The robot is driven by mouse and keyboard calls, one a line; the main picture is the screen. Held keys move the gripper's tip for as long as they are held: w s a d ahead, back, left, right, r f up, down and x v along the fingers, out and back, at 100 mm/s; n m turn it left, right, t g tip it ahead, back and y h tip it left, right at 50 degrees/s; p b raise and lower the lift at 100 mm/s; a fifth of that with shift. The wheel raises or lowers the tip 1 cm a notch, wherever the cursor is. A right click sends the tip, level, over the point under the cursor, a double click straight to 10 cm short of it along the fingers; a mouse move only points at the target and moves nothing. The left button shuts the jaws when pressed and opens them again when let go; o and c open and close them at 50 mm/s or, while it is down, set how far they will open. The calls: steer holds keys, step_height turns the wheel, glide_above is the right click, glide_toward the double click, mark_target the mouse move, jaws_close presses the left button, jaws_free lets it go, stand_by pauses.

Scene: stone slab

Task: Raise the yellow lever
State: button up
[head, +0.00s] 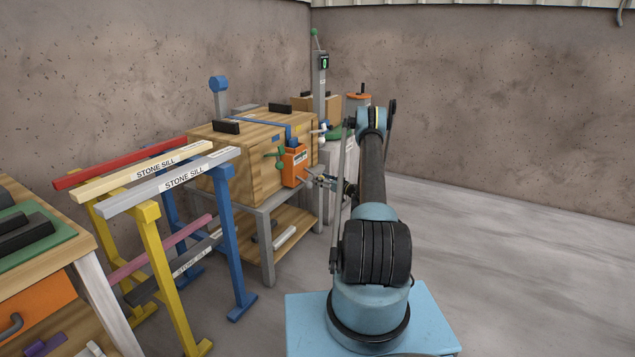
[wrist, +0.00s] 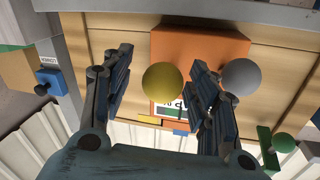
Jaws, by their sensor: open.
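The yellow lever shows in the wrist view as a round yellow knob (wrist: 162,82) in front of an orange box (wrist: 200,43). My gripper (wrist: 160,75) is open, with one dark finger on each side of the knob. A gap shows on the left; the right finger looks closer, and I cannot tell whether it touches. The lever's shaft is hidden behind the knob. In the head view my gripper (head: 312,181) is at the orange box (head: 295,165) on the wooden crate's front, and the yellow knob cannot be made out there.
A grey ball knob (wrist: 241,77) sits close beside the right finger, with a green knob (wrist: 284,144) farther right. A blue box (wrist: 50,79) is at left. Sill racks (head: 170,180) stand left of the crate (head: 225,160). The floor at right (head: 520,260) is clear.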

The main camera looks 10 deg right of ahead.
steer(key=shift+w+a, duration=0.2)
steer(key=shift+a, duration=0.15)
jaws_close()
steer(key=shift+d, duration=0.1)
